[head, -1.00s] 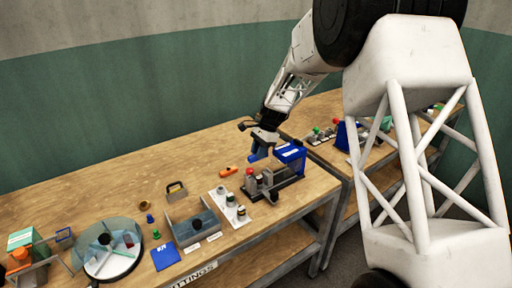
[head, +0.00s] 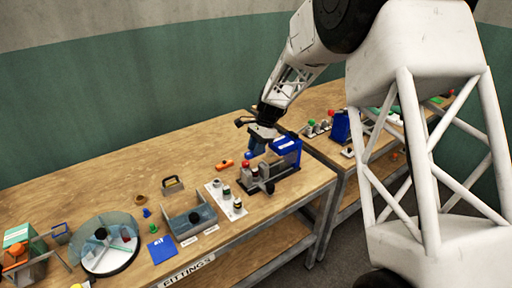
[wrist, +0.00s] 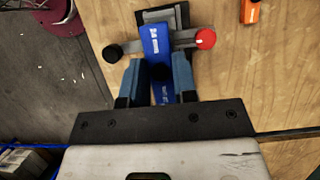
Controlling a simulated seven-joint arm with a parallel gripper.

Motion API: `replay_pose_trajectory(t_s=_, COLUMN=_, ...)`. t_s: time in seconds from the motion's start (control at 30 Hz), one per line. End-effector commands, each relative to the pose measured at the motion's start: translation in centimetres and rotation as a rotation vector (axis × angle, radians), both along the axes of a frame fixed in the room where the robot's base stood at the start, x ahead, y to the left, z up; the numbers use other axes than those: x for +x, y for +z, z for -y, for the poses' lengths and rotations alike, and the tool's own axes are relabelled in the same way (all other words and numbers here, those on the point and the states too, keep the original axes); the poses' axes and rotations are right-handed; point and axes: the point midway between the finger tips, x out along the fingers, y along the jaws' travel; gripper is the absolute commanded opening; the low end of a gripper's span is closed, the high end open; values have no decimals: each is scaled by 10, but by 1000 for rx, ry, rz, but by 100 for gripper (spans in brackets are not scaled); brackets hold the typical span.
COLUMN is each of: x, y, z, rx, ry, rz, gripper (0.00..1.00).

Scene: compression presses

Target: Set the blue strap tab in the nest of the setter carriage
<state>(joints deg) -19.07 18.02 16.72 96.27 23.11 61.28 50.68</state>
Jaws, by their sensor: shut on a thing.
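The blue strap tab (wrist: 158,42), with white lettering, sits between the two fingers of my gripper (wrist: 158,75) in the wrist view and extends past their tips. My gripper is shut on it. In the head view my gripper (head: 255,149) is above the back of the setter, beside its blue housing (head: 287,144). The setter has a dark base (head: 281,180) and a crossbar with a red knob (wrist: 206,38) and a black knob (wrist: 111,53). The tab overlaps the crossbar in the wrist view. The carriage nest cannot be made out, and contact below the tab is unclear.
An orange piece (head: 224,164) lies left of the setter. A white plate with several small parts (head: 222,198) and a grey tray (head: 180,224) stand further left.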

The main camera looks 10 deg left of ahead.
Motion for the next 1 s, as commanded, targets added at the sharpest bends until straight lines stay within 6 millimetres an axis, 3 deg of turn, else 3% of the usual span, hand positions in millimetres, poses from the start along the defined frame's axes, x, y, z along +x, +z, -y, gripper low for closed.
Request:
replay_pose_trajectory(t_s=0.7, x=0, y=-45, z=0, rx=0, ry=-1, rz=-2, gripper=3)
replay_pose_trajectory(t_s=1.0, x=0, y=-55, z=0, rx=0, ry=-1, rz=0, gripper=3)
